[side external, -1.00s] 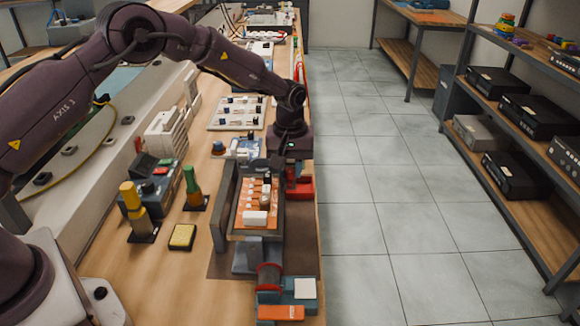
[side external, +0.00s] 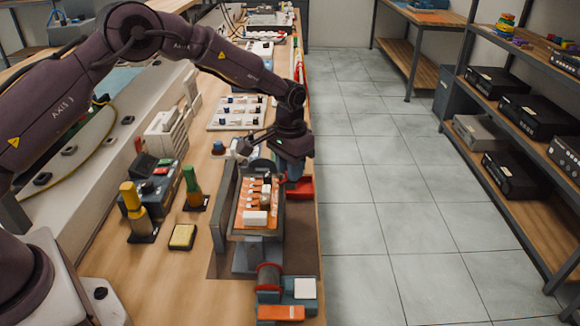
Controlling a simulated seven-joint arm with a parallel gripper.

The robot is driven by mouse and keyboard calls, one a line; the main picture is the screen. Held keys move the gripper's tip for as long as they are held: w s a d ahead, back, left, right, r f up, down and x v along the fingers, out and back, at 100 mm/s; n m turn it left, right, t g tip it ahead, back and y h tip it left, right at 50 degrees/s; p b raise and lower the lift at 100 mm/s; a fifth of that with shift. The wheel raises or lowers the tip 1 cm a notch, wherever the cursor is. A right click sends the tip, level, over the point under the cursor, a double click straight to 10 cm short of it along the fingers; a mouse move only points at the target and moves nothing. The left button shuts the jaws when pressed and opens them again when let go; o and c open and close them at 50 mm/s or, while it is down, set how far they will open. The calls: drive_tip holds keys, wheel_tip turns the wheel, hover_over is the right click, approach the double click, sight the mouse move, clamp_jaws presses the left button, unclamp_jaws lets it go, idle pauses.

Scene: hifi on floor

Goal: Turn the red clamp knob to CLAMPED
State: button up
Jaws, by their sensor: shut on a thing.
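My gripper (side external: 289,166) is at the far end of the grey clamp fixture (side external: 220,208), pointing down and turned at an angle. It is shut on the red clamp knob, which is mostly hidden behind the gripper, so its pointer and any CLAMPED mark cannot be read. An orange circuit board (side external: 243,219) with white and brown parts lies in the fixture between its grey walls.
A red tray (side external: 302,188) sits right of the fixture at the bench edge. A solder spool (side external: 269,277) stands in front. A yellow sponge (side external: 183,237), yellow and green bottles, and a dark control box (side external: 160,183) stand to the left. The aisle floor right is clear.

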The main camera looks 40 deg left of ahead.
drive_tip(key=m, duration=0.4)
drive_tip(key=shift+m, duration=2.2)
drive_tip(key=o, duration=0.9)
drive_tip(key=shift+o, duration=0.2)
drive_tip(key=shift+r, duration=0.1)
wheel_tip(320, 180, up, 13)
